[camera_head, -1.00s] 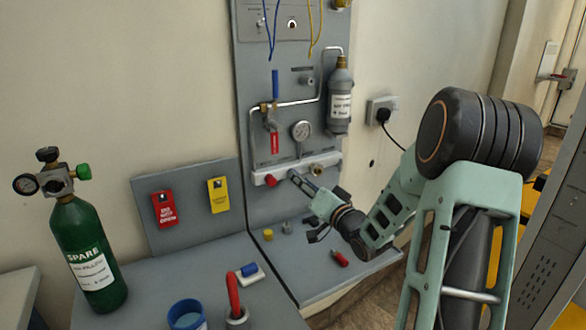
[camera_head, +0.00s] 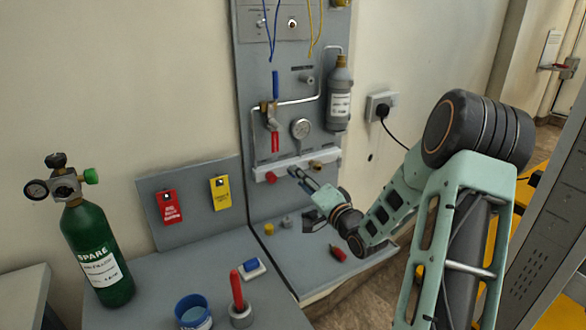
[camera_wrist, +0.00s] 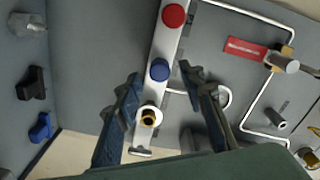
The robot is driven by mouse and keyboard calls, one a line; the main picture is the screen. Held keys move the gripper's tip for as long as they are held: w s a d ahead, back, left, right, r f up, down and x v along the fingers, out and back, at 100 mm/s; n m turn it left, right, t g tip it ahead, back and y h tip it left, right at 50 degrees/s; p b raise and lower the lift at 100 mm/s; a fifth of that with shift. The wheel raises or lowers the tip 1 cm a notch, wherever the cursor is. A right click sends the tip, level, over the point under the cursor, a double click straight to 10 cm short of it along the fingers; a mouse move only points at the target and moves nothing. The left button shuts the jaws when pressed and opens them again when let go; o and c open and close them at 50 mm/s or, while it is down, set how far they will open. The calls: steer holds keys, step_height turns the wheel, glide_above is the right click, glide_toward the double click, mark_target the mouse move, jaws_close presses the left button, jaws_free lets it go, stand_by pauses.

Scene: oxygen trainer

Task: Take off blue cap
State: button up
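The blue cap (camera_wrist: 160,69) sits on the white manifold bar (camera_wrist: 166,38), between the red cap (camera_wrist: 173,15) and a bare brass port (camera_wrist: 149,116). My gripper (camera_head: 298,174) is at the manifold on the wall panel. In the wrist view its two fingers are apart, one on each side of the bar, with their tips about level with the blue cap. A gap shows between each finger and the cap, and nothing is held. I cannot tell how far the tips are from the cap in depth. In the head view the fingers largely hide the blue cap.
A gauge (camera_head: 302,128), a valve with a red tag (camera_head: 275,142) and bent pipes are close above the manifold. Loose small parts, including a red one (camera_head: 338,253), lie on the shelf below. A green spare cylinder (camera_head: 96,250) stands at the left.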

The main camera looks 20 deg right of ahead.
steer(key=m+p, duration=0.3)
steer(key=shift+m, duration=0.3)
steer(key=m+p, duration=0.3)
stand_by(0.5)
